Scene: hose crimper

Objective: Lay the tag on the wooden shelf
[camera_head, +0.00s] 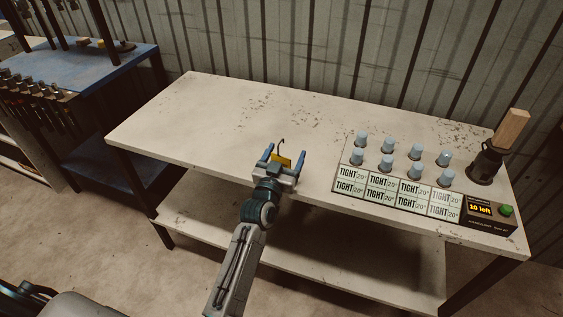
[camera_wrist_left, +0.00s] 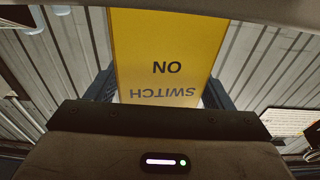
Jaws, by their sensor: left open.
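The tag (camera_head: 281,160) is a yellow plate with a thin dark hook at its top, near the front edge of the white table. In the left wrist view the tag (camera_wrist_left: 168,55) fills the middle, with the dark words "SWITCH ON" upside down. My left gripper (camera_head: 283,156) is open, with a blue finger on each side of the tag. I cannot tell whether the fingers touch it or whether the tag rests on the table. I cannot make out a shelf that is clearly wooden. My right gripper is out of view.
The white table (camera_head: 205,115) is bare at left and back. At its right stand several blue-capped pieces, a "TIGHT 20°" panel (camera_head: 382,190), a "10 left" box (camera_head: 485,212) and a black holder (camera_head: 484,165) with a wooden block. A lower shelf (camera_head: 330,262) runs below. A blue bench (camera_head: 95,72) stands left.

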